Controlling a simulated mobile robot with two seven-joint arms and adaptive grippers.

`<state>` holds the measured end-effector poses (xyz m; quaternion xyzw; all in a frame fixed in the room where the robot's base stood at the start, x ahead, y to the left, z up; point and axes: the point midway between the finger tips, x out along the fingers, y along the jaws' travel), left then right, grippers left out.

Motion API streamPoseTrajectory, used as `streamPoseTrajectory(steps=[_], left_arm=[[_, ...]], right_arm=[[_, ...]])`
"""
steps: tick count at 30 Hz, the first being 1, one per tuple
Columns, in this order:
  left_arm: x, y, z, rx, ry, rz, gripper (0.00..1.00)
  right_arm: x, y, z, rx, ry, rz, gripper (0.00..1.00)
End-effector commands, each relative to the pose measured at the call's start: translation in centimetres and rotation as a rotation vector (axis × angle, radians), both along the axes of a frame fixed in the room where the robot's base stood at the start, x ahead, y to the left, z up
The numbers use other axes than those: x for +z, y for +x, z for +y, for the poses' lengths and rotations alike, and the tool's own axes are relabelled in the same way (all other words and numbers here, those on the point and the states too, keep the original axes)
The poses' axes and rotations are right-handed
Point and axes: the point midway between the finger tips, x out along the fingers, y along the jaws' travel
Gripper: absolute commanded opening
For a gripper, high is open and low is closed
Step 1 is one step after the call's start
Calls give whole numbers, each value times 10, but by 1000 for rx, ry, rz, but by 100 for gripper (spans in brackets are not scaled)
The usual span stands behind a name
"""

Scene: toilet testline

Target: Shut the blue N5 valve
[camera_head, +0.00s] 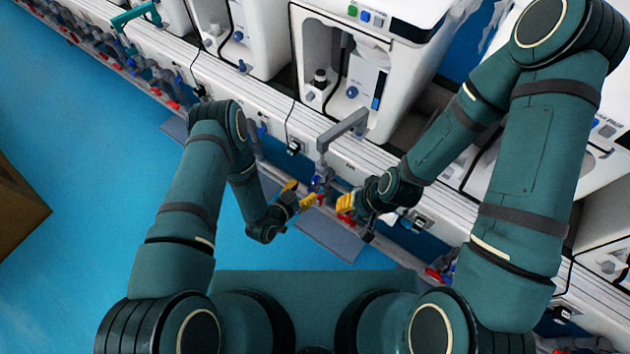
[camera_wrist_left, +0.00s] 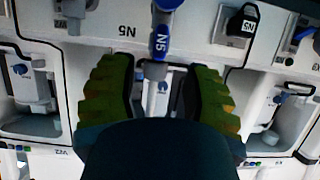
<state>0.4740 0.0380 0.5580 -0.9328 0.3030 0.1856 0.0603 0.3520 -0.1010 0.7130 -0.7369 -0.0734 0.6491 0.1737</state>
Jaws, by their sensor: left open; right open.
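The blue N5 valve (camera_wrist_left: 160,40) is at the top middle of the left wrist view, with white N5 lettering on it. Its lower end shows between the fingertips of my left gripper (camera_wrist_left: 160,80), which is open with yellow-green pads on either side. I cannot tell whether they touch it. In the head view, my left gripper (camera_head: 297,196) is just left of the small blue valve part (camera_head: 318,182) below a grey pipe. My right gripper (camera_head: 349,205) is open just right of it. The valve is small and partly hidden there.
A long grey-white rail (camera_head: 265,105) runs diagonally past the grippers, with white toilet test stations (camera_head: 385,90) behind it. A grey bent pipe (camera_head: 342,130) rises near the valve. Several red-handled valves (camera_head: 155,92) line the rail. Blue floor (camera_head: 90,190) is free at left.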

Motion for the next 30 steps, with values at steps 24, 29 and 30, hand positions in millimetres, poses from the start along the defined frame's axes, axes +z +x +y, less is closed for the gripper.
streamPoseTrajectory(steps=[24,29,30], left_arm=[[-28,56,-41,-1,0,0,48],[-28,56,-41,0,0,0,9],[-28,56,-41,0,0,0,0]], right_arm=[[-19,4,0,-2,-1,-10,47],[-19,4,0,-2,-1,-10,47],[-19,4,0,-2,-1,-10,47]])
